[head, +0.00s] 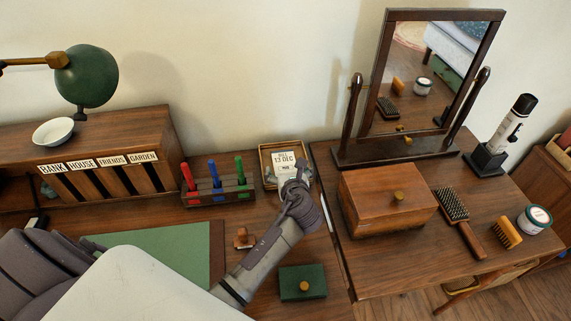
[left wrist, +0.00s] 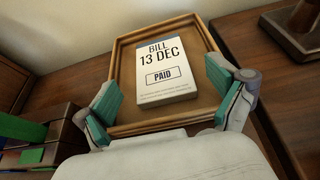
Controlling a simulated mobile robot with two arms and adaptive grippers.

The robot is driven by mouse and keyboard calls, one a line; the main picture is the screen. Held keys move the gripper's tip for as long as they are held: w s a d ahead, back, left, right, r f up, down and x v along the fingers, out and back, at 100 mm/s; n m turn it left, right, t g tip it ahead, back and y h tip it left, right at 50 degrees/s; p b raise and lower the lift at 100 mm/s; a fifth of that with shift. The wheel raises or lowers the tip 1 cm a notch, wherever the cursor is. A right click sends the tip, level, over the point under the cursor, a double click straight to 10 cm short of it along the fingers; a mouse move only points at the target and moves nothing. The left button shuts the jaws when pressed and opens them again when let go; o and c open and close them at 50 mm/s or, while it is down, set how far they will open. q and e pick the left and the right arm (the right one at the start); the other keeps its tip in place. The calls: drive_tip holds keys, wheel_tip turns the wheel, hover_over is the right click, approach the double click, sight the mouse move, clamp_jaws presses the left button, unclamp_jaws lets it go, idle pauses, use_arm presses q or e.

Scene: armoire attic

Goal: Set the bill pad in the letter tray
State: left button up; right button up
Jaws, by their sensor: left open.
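The bill pad (head: 285,159), white with "BILL 13 DEC" and a "PAID" stamp, lies flat in the letter tray (head: 263,164), a shallow wooden tray by the wall. In the left wrist view the pad (left wrist: 160,67) rests on the floor of the tray (left wrist: 116,62), with bare floor around it. My left gripper (head: 297,175) is over the near side of the tray. Its teal-padded fingers (left wrist: 168,96) are spread wide and hold nothing; the pad lies beyond and between them. In the head view the gripper hides part of the tray. My right gripper is not in view.
A pen rack (head: 218,190) stands left of the tray. A wooden stamp (head: 244,238) and a green box (head: 303,282) lie nearer. To the right are a mirror stand (head: 395,150) and a wooden box (head: 388,205). The letter sorter (head: 95,150) is at far left.

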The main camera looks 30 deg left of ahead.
use_arm(q)
drive_tip(key=v, duration=0.8)
drive_tip(key=shift+s+d+r, duration=0.1)
drive_tip(key=shift+s+d, duration=0.1)
